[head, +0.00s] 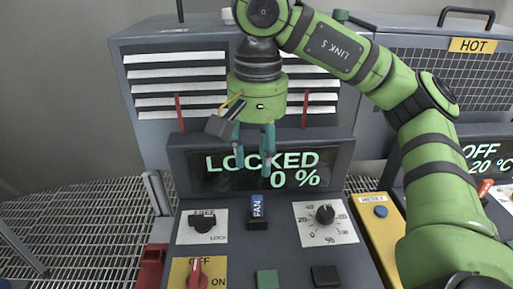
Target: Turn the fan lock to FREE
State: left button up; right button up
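The fan lock is a black knob (203,222) on a white plate marked FREE at the top and LOCK at the lower right, on the left of the sloped grey console. Its exact pointing is too small to tell. The display (220,180) above it reads LOCKED and 0 %. My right gripper (253,160) hangs fingers down in front of the display, above and to the right of the lock knob and apart from it. Its two teal fingers are spread with nothing between them. My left gripper is not in view.
A blue FAN tag (257,206) stands right of the lock. Further right is a percent dial (325,214). A red OFF/ON switch (195,272) and green (267,280) and black (326,275) blocks sit lower. A yellow box (371,234) with a blue button stands right of the console.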

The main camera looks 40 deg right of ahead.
aim_at(202, 223)
jog(key=k, duration=2)
